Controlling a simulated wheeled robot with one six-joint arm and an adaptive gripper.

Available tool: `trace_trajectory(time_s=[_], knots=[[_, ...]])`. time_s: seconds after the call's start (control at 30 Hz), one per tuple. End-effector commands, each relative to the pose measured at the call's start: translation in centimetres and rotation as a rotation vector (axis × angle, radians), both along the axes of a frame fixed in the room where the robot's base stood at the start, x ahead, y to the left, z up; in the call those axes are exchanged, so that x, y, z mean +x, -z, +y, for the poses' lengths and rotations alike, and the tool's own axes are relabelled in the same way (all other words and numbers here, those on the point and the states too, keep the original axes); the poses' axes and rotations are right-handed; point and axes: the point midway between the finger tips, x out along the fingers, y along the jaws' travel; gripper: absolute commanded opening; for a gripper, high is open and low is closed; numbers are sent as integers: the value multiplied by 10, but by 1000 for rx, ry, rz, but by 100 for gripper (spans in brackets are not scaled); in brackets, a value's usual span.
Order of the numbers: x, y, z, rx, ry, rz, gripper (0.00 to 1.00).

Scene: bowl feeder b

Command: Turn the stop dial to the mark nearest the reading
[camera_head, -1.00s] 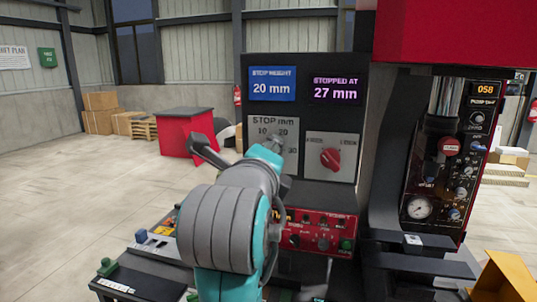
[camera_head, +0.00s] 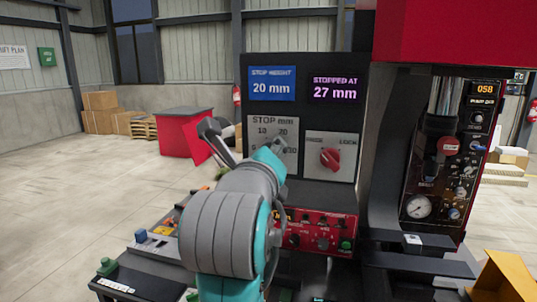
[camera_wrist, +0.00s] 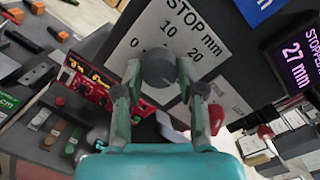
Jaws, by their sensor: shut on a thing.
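The stop dial (camera_wrist: 160,68) is a round dark grey knob on a light plate (camera_wrist: 128,46) headed "STOP mm". In the wrist view the marks 0, 10 and 20 show around it; the head view also shows a 30. My gripper (camera_wrist: 160,77) has one finger on each side of the dial and is shut on it. The dial's pointer is not clear to me. In the head view my arm covers part of the plate (camera_head: 257,122). The purple "STOPPED AT" display (camera_head: 336,89) reads 27 mm. The blue "STOP HEIGHT" display (camera_head: 272,84) reads 20 mm.
A red lock knob (camera_head: 330,158) sits right of the stop plate. A red control panel (camera_head: 322,230) with small knobs and buttons lies below. The press column with a gauge (camera_head: 418,207) stands at the right. Open floor lies to the left.

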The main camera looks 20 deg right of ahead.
Motion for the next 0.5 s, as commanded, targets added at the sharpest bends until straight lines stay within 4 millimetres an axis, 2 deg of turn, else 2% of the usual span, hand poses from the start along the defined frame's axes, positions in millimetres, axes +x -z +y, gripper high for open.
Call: trace_trajectory(time_s=[0.1, 0.13, 0.2, 0.23, 0.5], knots=[[0, 1, 0, 2, 1, 3, 4], [0, 1, 0, 2, 1, 3, 42], [0, 1, 0, 1, 1, 4, 59], [0, 1, 0, 1, 1, 4, 64], [0, 0, 0, 0, 0, 2, 64]])
